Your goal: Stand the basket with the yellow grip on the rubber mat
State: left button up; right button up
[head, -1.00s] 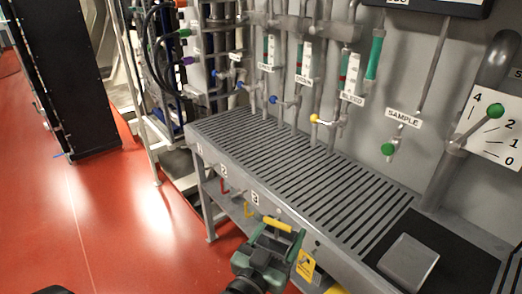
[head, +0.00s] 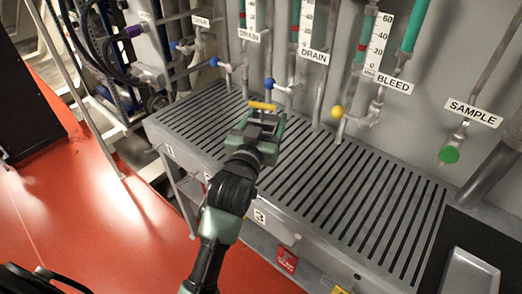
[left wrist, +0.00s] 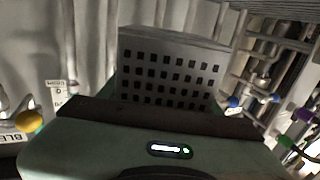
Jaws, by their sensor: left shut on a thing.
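My left gripper (head: 262,118) is over the slatted bench top, shut on the basket's yellow grip (head: 262,106). In the head view the gripper hides most of the basket. In the left wrist view the basket (left wrist: 170,72) shows as a grey box with rows of square holes, just beyond the jaws. I cannot tell whether the basket touches the slats. The black rubber mat (head: 450,222) is at the right end of the bench, well away from the gripper. My right gripper is not in view.
A grey metal block or tray (head: 470,272) is on the mat. Pipes with yellow (head: 337,112), blue and green (head: 449,155) valve knobs stand along the back wall. The slatted bench top (head: 330,190) is clear between gripper and mat.

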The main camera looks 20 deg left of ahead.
pick_arm(q)
jog(key=f, duration=0.4)
jog(key=shift+s+d+f, duration=0.2)
jog(key=shift+f, duration=0.05)
jog(key=shift+f+b, duration=0.4)
jog(key=shift+f, duration=1.65)
jog(key=shift+f, duration=0.2)
jog(key=o, duration=1.6)
